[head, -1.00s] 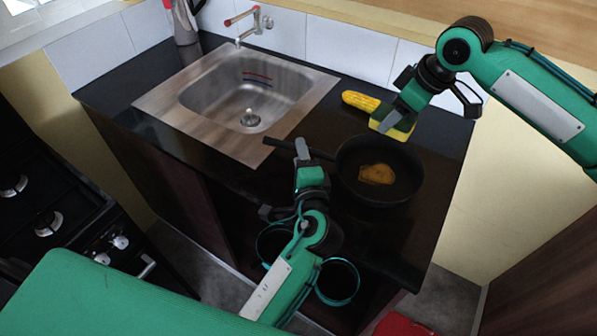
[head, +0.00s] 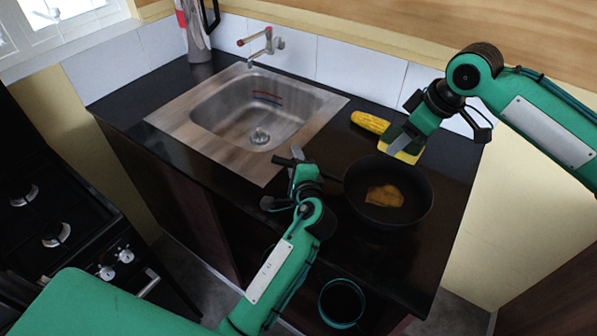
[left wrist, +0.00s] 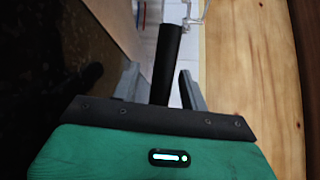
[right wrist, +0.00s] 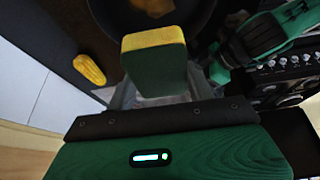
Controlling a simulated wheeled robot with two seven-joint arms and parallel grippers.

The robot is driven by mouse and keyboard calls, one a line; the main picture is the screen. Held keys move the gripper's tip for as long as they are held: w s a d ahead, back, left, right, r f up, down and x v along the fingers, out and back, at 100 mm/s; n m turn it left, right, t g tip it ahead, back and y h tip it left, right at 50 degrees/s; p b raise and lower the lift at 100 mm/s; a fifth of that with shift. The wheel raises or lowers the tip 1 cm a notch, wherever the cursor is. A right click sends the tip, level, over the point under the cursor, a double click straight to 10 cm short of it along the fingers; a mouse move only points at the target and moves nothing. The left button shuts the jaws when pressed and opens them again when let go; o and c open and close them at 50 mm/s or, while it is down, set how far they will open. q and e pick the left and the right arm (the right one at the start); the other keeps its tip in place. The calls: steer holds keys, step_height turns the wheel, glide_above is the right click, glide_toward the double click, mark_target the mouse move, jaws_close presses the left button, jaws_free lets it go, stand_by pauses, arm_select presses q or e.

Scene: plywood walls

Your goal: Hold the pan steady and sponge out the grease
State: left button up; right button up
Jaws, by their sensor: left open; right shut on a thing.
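A dark frying pan (head: 414,208) sits on the black worktop with a brown grease patch (head: 384,195) inside. Its handle (head: 283,161) points left toward the sink. My left gripper (head: 299,158) is at the handle with open jaws. In the left wrist view the handle (left wrist: 168,62) stands between the two fingers, with a gap on the right side. My right gripper (head: 401,143) is shut on a yellow and green sponge (head: 408,155), near the pan's far rim. The sponge (right wrist: 153,58) also fills the middle of the right wrist view, with part of the pan (right wrist: 195,15) beyond.
A corn cob (head: 370,122) lies on the worktop behind the pan, left of the right gripper. A steel sink (head: 180,125) with a tap (head: 262,45) is at the left. A black stove (head: 60,215) stands at lower left. The worktop's right end beside the pan is clear.

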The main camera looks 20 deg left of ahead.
arm_select(q)
steer(key=shift+w+a, duration=0.2)
steer(key=shift+w, duration=0.1)
jaws_close()
stand_by(0.9)
